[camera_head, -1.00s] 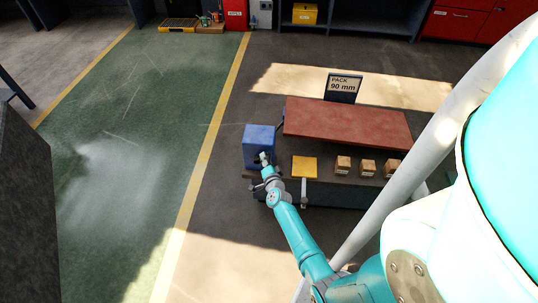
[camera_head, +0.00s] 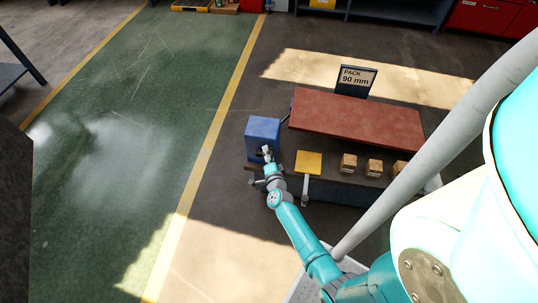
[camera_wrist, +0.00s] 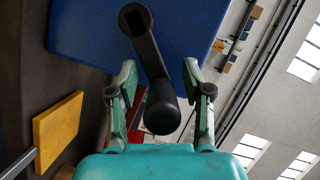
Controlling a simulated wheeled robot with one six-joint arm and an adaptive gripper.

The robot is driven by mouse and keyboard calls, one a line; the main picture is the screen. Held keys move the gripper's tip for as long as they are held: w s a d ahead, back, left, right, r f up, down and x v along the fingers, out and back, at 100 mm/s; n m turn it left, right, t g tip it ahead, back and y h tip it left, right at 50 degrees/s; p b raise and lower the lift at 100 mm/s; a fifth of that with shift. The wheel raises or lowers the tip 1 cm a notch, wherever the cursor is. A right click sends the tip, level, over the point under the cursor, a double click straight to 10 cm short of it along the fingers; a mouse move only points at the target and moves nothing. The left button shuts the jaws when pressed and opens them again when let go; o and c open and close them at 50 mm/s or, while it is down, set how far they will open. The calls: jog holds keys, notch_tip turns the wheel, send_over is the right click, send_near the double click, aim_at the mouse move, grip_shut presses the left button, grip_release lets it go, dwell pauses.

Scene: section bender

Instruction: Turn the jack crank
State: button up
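The jack is a blue box (camera_head: 263,132) at the left end of a low dark bench, left of a long red slab (camera_head: 355,120). Its black crank shows in the wrist view as a flat arm (camera_wrist: 147,45) on the blue face with a round handle (camera_wrist: 162,112) pointing toward the camera. My gripper (camera_wrist: 160,78) is open, with one finger on each side of the handle. Gaps show between the handle and both fingers. In the head view my gripper (camera_head: 267,156) is in front of the blue box and hides most of the crank.
A yellow block (camera_head: 308,163) and several small wooden blocks (camera_head: 348,163) sit along the front of the bench, right of my gripper. A "PACK 90 mm" sign (camera_head: 356,80) stands behind the red slab. The green floor (camera_head: 130,150) to the left is clear.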

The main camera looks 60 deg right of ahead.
jog(key=shift+s+a, duration=0.35)
jog(key=shift+s, duration=0.05)
jog(key=v, duration=1.1)
jog(key=shift+w, duration=0.1)
jog(key=s+a+r+n+t+y, duration=0.2)
jog(key=s+a+r+n+y, duration=0.15)
jog(key=s+a+n, duration=0.35)
jog(key=s+a+r+n+t+y, duration=0.2)
jog(key=s+a+r+n, duration=0.25)
jog(key=a, duration=0.55)
jog(key=s+a+r+n+y, duration=0.3)
jog(key=s+a+r+n, duration=0.2)
jog(key=r, duration=0.4)
jog(key=s+a+r+n+y, duration=0.3)
jog(key=s+a+r+n, duration=0.2)
jog(key=r, duration=0.4)
jog(key=shift+s+n+g, duration=0.3)
jog(key=shift+s+n, duration=0.55)
jog(key=shift+s, duration=0.15)
